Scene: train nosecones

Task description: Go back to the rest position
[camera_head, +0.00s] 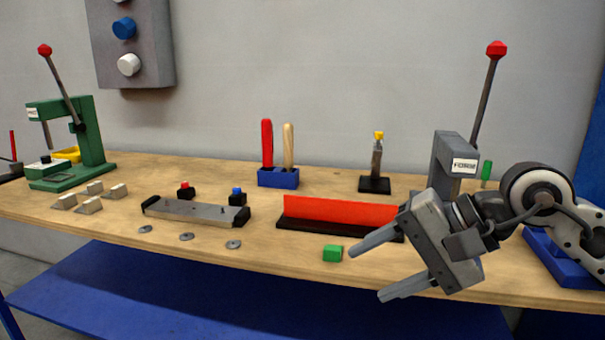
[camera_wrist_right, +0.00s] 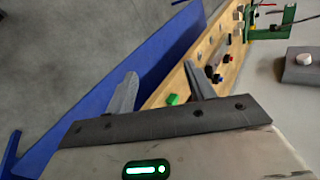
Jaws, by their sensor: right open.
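My right gripper (camera_head: 368,267) is open and empty in the head view. It is tilted, with its fingers pointing left, above the front edge of the bench at the right. A green block (camera_head: 333,253) lies on the bench just left of the fingertips, apart from them. In the right wrist view the two fingers (camera_wrist_right: 162,88) are spread, and the green block (camera_wrist_right: 173,99) shows between them, farther off. My left gripper is not in view.
The wooden bench (camera_head: 300,265) carries a red bar (camera_head: 340,209) on a black base, a grey press (camera_head: 454,160) behind my right gripper, and a green press (camera_head: 85,130) at far left. A metal plate (camera_head: 195,211) and several washers lie mid-left. A blue shelf (camera_head: 250,300) sits below.

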